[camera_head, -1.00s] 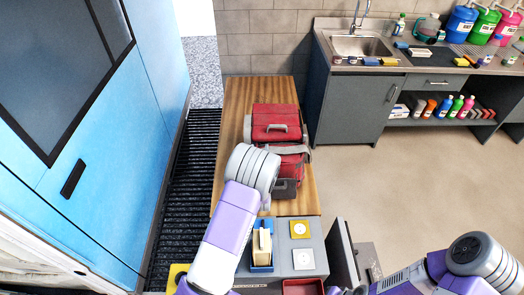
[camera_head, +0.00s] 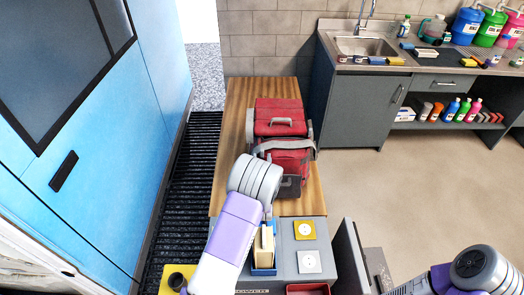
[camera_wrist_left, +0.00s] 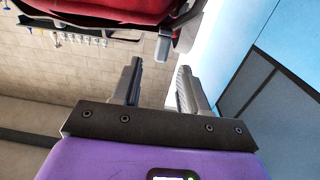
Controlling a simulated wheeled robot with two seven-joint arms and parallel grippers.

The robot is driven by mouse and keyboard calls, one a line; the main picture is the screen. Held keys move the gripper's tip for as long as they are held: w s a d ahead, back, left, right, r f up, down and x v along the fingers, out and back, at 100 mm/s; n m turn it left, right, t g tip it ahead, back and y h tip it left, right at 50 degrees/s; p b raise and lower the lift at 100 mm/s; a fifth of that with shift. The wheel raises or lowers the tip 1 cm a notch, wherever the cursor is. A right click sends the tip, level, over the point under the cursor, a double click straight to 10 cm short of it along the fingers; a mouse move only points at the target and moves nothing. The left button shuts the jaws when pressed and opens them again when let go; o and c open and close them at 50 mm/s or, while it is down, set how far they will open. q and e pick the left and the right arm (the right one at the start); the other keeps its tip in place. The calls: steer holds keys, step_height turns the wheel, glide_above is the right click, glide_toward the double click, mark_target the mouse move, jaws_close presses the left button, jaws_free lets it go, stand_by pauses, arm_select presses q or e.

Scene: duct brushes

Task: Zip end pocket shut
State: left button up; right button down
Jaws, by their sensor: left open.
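A red bag (camera_head: 284,158) with dark trim, a grey handle and a grey strap lies on the wooden bench top (camera_head: 235,110). A dark patch (camera_head: 290,187) is at its near end; I cannot make out the zip line there. In the left wrist view the bag's red and black underside or edge (camera_wrist_left: 120,12) crosses the top, with a small grey tab (camera_wrist_left: 163,47) hanging from it. My left gripper (camera_wrist_left: 160,78) is open and empty, with the tab just beyond its fingertips, between them in the picture. In the head view my left wrist hides the fingers. My right gripper is out of view.
A grey unit at the bench's near end holds a blue holder with a cream block (camera_head: 264,248), a yellow plate (camera_head: 304,230) and a white plate (camera_head: 309,262).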

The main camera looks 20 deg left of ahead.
mark_target(262, 151)
arm_select(q)
steer(key=shift+x, duration=3.55)
steer(key=shift+c, duration=0.2)
jaws_close()
